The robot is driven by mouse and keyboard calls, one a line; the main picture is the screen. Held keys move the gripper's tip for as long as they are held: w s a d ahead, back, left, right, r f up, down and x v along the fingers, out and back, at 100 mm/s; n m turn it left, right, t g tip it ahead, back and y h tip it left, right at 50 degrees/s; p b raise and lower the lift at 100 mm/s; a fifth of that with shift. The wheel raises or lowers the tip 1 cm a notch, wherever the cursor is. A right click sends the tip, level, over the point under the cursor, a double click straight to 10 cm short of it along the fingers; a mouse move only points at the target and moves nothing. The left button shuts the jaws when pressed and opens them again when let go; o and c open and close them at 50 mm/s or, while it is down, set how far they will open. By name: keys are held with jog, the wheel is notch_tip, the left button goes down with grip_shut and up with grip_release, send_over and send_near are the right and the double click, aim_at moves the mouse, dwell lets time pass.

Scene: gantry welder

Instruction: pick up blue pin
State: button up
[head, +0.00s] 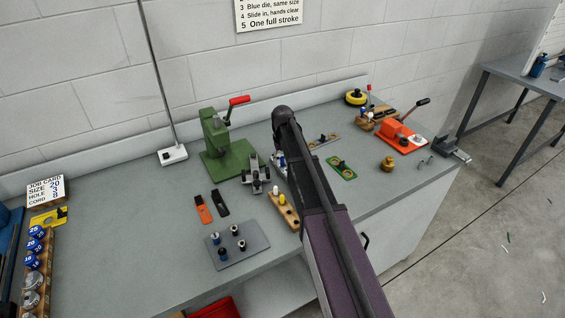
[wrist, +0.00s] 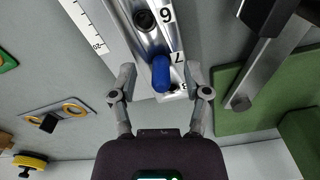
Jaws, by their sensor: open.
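The blue pin (wrist: 161,73) shows in the wrist view with its rounded end toward the camera. It is at a shiny metal block (wrist: 140,40) marked 6, 7 and 8, close to the 7 mark. My gripper (wrist: 160,82) is open, with one finger on each side of the pin and a visible gap on both sides. My arm hides much of the metal block (head: 279,160) there, and I cannot make out the pin clearly.
The green press (head: 215,135) stands behind my gripper; its base (wrist: 235,108) is close on the right in the wrist view. A wooden pin rack (head: 284,211) and a grey plate with several pins (head: 262,246) are nearer.

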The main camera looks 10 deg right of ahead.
grip_shut()
jog(key=shift+r, duration=0.1)
dwell(0.4)
notch_tip(320, 180, up, 10)
jog(key=p, duration=1)
dwell(0.8)
